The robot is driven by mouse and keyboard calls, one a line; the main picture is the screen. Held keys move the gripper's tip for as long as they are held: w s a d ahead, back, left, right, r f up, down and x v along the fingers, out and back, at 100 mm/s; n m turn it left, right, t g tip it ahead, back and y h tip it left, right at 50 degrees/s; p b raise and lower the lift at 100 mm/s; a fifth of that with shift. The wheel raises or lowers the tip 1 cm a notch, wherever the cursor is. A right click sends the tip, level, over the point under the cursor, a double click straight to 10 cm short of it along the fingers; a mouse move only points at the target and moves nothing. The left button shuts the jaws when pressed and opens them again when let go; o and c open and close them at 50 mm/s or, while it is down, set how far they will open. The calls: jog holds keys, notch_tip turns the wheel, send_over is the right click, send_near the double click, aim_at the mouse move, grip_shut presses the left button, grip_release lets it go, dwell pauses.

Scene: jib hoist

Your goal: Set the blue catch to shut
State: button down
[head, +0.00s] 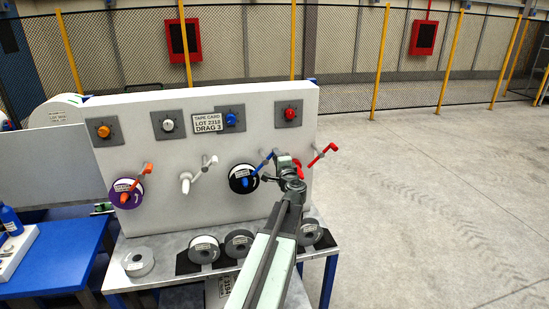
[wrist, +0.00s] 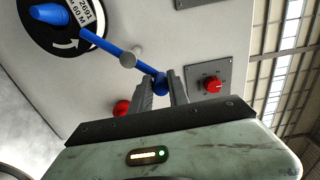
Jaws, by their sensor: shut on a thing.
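The blue catch (head: 265,161) is a blue lever on the white panel, at a black reel with a white label (head: 242,178). A grey round post (wrist: 130,58) stands close to the lever. My gripper (wrist: 160,84) is shut on this end knob, one finger at each side. In the head view my gripper (head: 287,166) stands before the panel and hides part of the lever.
Above the levers are orange (head: 104,131), white (head: 168,125), blue (head: 231,119) and red (head: 290,114) dials. A red lever (head: 323,154) is close on the right. Several reels lie on the bench (head: 162,285) below. Open floor (head: 430,190) is at the right.

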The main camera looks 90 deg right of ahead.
jog(key=shift+d, duration=0.1)
jog(key=c, duration=1.3)
grip_release()
jog(key=shift+s+d, duration=0.1)
jog(key=shift+o, duration=0.2)
jog(key=v, duration=0.8)
jog(key=shift+s, duration=0.1)
